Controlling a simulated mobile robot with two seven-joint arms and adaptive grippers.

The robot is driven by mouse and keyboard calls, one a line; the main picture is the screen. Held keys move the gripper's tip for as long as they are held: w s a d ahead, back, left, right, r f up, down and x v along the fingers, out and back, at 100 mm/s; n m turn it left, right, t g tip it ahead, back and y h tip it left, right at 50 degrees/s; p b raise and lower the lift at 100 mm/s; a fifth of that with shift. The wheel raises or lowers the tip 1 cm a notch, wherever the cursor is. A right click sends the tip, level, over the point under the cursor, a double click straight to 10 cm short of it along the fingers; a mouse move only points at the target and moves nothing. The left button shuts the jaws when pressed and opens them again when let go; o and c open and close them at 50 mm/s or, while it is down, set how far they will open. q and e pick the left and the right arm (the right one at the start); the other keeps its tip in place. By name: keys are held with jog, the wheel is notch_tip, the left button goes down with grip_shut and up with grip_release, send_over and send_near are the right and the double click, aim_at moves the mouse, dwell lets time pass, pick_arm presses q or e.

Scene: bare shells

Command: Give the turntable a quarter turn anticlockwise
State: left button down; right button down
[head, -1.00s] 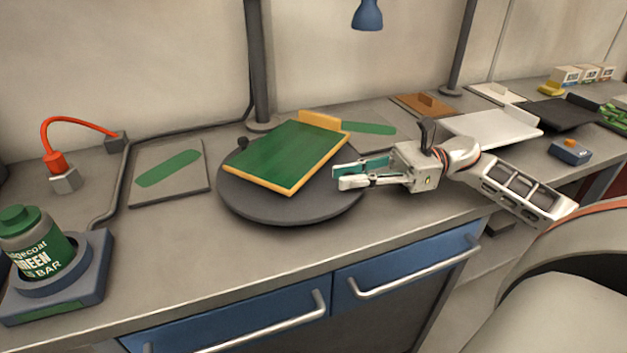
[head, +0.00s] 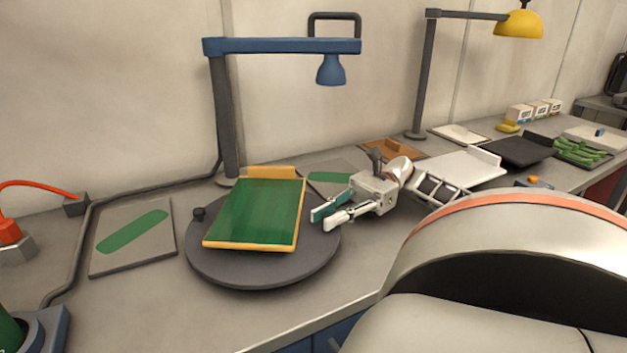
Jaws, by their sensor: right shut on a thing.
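The turntable (head: 300,265) is a dark grey round plate on the bench. A green board (head: 256,212) with a yellow-orange frame lies on it, its raised orange ledge (head: 271,172) toward the back wall. A small dark knob (head: 198,213) stands at the turntable's left rim. My right gripper (head: 319,219) is at the turntable's right rim, its fingers closed on a part of the turntable there. The gripped part is hidden between the fingers. My left gripper is not in view.
A blue lamp (head: 280,46) stands behind the turntable. A grey panel with a green strip (head: 132,232) lies to the left, near a cable. A white tray (head: 462,168), a black tray (head: 517,151) and a yellow lamp (head: 518,24) are to the right. Bench in front of the turntable is clear.

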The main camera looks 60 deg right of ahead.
jog(key=shift+d, duration=0.1)
dwell(0.4)
jog(key=c, duration=2)
grip_release()
jog(key=shift+o, duration=0.2)
notch_tip(320, 180, up, 10)
